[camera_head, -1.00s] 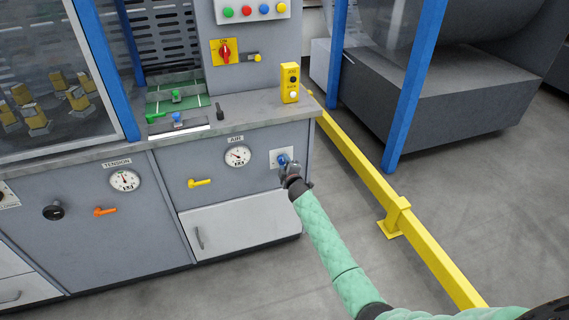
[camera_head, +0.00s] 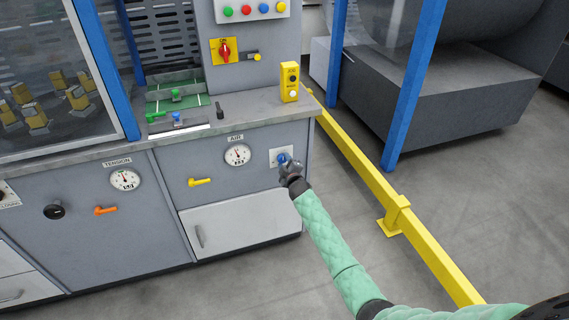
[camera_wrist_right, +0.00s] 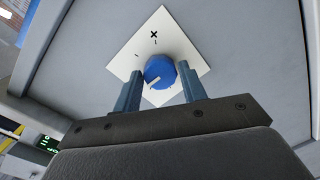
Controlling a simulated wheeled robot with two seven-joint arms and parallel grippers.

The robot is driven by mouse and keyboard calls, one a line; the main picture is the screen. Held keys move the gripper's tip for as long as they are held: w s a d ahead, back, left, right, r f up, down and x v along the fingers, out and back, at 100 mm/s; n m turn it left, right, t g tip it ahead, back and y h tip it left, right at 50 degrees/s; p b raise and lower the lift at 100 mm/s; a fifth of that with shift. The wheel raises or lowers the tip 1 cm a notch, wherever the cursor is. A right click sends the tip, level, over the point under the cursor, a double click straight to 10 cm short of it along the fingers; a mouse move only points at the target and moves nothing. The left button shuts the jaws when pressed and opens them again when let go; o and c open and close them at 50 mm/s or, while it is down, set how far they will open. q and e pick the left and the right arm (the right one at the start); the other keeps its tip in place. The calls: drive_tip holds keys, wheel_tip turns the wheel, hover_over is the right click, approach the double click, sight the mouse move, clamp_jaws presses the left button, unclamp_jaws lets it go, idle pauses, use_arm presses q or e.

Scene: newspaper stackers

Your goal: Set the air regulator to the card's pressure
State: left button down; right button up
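The blue regulator knob (camera_head: 282,158) sits on a white plate on the cabinet front, right of the round AIR gauge (camera_head: 237,155). The gauge's needle shows, but its numbers are too small to read. My right gripper (camera_head: 286,165) is at the knob. In the right wrist view, its two fingers (camera_wrist_right: 161,84) stand on either side of the blue knob (camera_wrist_right: 160,70) and appear closed on it. A pale pointer mark on the knob points down-left, and a plus sign is on the white plate (camera_wrist_right: 190,45). I cannot make out a pressure card. My left gripper is not in view.
A yellow handle (camera_head: 200,182) is left of the AIR gauge. The TENSION gauge (camera_head: 125,179), an orange handle (camera_head: 105,210) and a black knob (camera_head: 54,211) are farther left. A yellow button box (camera_head: 290,82) stands on the counter above. A yellow rail (camera_head: 365,175) runs along the right.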

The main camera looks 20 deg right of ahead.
drive_tip(key=shift+o, duration=1.3)
drive_tip(key=shift+s, duration=0.1)
drive_tip(key=shift+s, duration=0.35)
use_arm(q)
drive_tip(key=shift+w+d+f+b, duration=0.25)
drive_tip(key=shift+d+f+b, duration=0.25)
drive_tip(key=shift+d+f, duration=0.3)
use_arm(e)
drive_tip(key=s, duration=0.7)
drive_tip(key=shift+r, duration=0.3)
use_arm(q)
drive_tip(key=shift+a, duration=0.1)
use_arm(e)
drive_tip(key=shift+w+d, duration=0.1)
